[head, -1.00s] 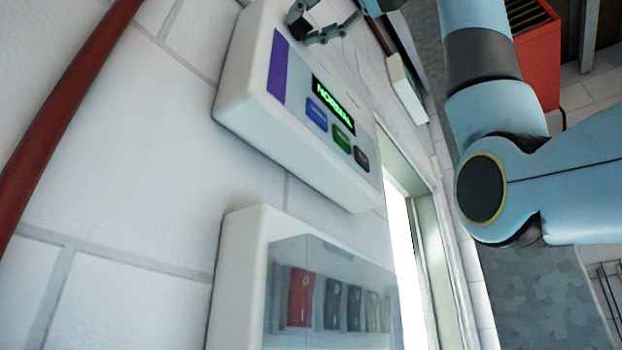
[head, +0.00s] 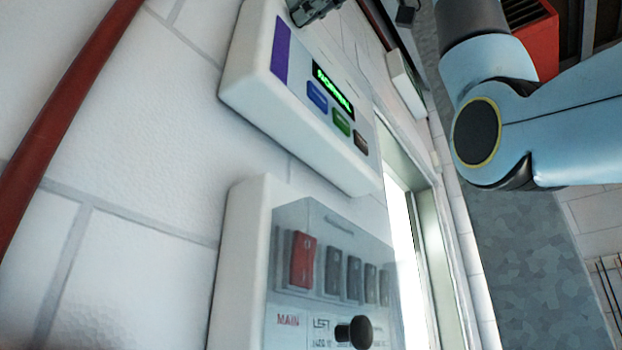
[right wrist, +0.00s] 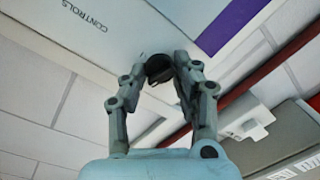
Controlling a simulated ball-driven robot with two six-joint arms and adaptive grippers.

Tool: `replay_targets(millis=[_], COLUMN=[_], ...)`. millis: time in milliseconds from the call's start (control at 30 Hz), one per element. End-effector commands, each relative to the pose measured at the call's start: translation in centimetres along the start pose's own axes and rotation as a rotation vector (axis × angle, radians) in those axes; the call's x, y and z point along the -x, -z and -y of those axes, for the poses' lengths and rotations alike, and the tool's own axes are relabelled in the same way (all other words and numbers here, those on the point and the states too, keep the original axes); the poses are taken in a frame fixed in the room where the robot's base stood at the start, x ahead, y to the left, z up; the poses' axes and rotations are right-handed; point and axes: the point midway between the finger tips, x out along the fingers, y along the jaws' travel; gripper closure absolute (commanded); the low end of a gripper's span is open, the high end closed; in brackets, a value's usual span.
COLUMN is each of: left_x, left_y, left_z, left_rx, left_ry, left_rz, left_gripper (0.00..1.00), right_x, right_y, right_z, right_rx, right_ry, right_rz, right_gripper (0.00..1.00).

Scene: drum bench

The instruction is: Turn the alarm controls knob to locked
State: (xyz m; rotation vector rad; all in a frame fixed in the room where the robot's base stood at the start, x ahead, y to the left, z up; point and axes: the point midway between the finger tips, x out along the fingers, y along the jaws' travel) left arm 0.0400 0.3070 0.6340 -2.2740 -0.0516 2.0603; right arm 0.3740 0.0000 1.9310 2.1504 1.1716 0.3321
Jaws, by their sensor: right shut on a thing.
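The alarm controls panel (head: 300,100) is a white wall box with a purple strip, a lit green display reading what looks like NORMAL, and blue, green and dark buttons. In the right wrist view, its white face (right wrist: 110,25) shows the word CONTROLS. A dark round knob (right wrist: 158,68) sits between the fingertips of my right gripper (right wrist: 161,62), which is shut on it. The knob's pointer and position marks are hidden or too small to read. In the head view, my right gripper (head: 314,10) shows at the top edge against the panel's upper part. My left gripper is out of view.
Below the panel is a white breaker box (head: 240,230) with a clear cover, a red switch (head: 302,260), several dark switches and a black round knob (head: 355,332). A red pipe (head: 65,115) runs along the wall at left. A red cabinet (head: 535,35) stands at back right.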

Motion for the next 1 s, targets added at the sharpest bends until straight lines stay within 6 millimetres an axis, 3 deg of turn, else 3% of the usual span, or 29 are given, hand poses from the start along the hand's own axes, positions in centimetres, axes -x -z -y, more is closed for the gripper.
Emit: replay_targets(millis=[400,967,1000], left_x=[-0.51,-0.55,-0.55], left_y=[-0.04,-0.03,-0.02], left_z=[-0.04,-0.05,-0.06], left_rx=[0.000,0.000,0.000], left_ry=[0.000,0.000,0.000], left_rz=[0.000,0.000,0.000], left_gripper=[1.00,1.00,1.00], right_x=[0.01,0.01,0.01], right_y=[0.08,0.09,0.09], right_z=[0.06,0.06,0.06], right_rx=[0.197,0.227,0.226], right_ry=[-0.011,-0.012,-0.012], right_rz=[0.014,0.016,0.016], right_gripper=[1.00,1.00,0.68])
